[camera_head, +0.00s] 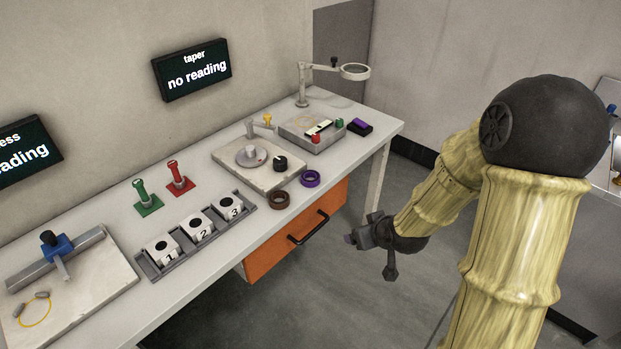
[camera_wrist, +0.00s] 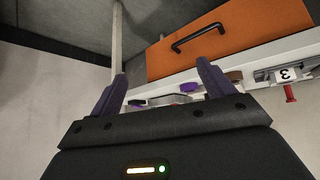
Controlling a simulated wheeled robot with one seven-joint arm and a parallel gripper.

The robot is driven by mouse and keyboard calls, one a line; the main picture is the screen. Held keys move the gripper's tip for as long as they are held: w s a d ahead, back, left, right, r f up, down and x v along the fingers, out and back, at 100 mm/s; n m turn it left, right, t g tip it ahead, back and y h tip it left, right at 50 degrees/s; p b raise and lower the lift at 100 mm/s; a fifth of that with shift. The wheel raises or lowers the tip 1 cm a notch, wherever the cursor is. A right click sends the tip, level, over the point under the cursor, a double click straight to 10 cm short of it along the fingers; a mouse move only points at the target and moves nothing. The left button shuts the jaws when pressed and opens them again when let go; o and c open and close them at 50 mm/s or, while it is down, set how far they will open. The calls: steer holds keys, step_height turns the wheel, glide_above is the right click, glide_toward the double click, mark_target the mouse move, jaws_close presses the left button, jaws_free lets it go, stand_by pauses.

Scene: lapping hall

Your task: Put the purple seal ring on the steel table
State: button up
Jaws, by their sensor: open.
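The purple seal ring (camera_head: 310,178) lies flat on the pale bench (camera_head: 335,165) near its front edge, beside a brown ring. In the wrist view the purple ring (camera_wrist: 188,87) shows edge-on beyond the fingers, near the right one. My gripper (camera_head: 369,256) is open and empty, off the front of the bench, right of the drawer and apart from the ring. Its two dark fingers (camera_wrist: 158,80) are spread in the wrist view. A second table (camera_head: 606,95) shows partly at the right edge, behind my arm; I cannot tell whether it is the steel one.
The brown ring (camera_head: 279,200) is close left of the purple one. A numbered block rack (camera_head: 195,238), a dial plate (camera_head: 250,165), a grey box (camera_head: 312,132) and a purple-topped block (camera_head: 360,127) crowd the bench. An orange drawer (camera_head: 295,235) is below. Floor in front is open.

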steer(key=w+a+r+n+t+y, duration=0.1)
steer(key=w+a+t+y, duration=0.3)
steer(key=w+a+t, duration=0.1)
steer(key=shift+w+a+y, duration=0.4)
steer(key=shift+w+a, duration=0.35)
steer(key=shift+w, duration=0.4)
steer(key=p+x, duration=0.1)
steer(key=x, duration=1.1)
steer(key=shift+a+r, duration=0.1)
steer(key=shift+r, duration=0.05)
steer(key=shift+w, duration=0.2)
